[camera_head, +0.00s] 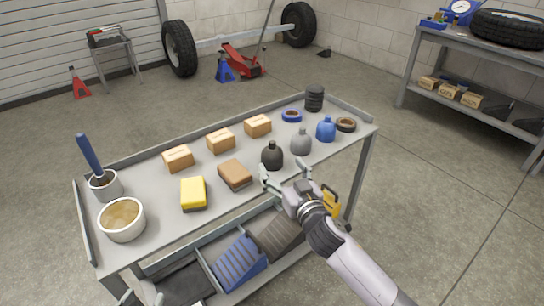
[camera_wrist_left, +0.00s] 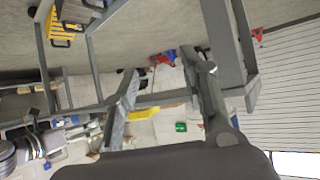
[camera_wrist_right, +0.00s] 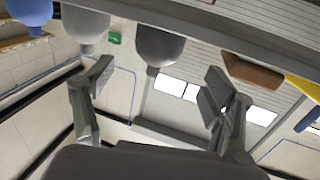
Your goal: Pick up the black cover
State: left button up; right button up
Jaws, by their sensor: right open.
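The black cover (camera_head: 272,156) is a rounded dark cap with a narrow top. It stands upright near the front edge of the cart's top shelf (camera_head: 146,194). My right gripper (camera_head: 284,176) is open and empty, just in front of the cover at the cart's edge. In the right wrist view the cover (camera_wrist_right: 160,45) shows upside down between and beyond the two spread fingers (camera_wrist_right: 158,85), apart from both. My left gripper (camera_head: 141,297) is low at the cart's front left, mostly cut off. The left wrist view shows its fingers (camera_wrist_left: 160,75) spread with nothing between them.
A grey cover (camera_head: 301,142) and a blue cover (camera_head: 326,129) stand right of the black one. A brown sponge (camera_head: 235,174) and a yellow sponge (camera_head: 193,194) lie to its left. Small boxes (camera_head: 220,140) line the back. The lower shelf holds bins (camera_head: 239,262).

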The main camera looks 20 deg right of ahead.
aim_at(277, 161)
jog(key=shift+w+a, duration=0.1)
jog(key=shift+w, duration=1.45)
jog(key=w, duration=0.1)
jog(key=w+b, duration=0.1)
jog(key=w, duration=0.2)
jog(key=shift+w+f+b, duration=0.1)
jog(key=shift+f+b, duration=0.2)
jog(key=shift+b, duration=0.1)
jog(key=shift+w+a, duration=0.1)
jog(key=shift+w, duration=0.3)
pick_arm(q)
jog(key=w+d+r+t+h, duration=0.1)
jog(key=w+r+t, duration=0.3)
jog(key=r, duration=0.4)
jog(key=shift+d+r+t+h, duration=0.15)
jog(key=shift+d+t+h, duration=0.15)
jog(key=shift+d+t, duration=0.4)
pick_arm(e)
jog(key=shift+c, duration=0.2)
jog(key=c, duration=1.1)
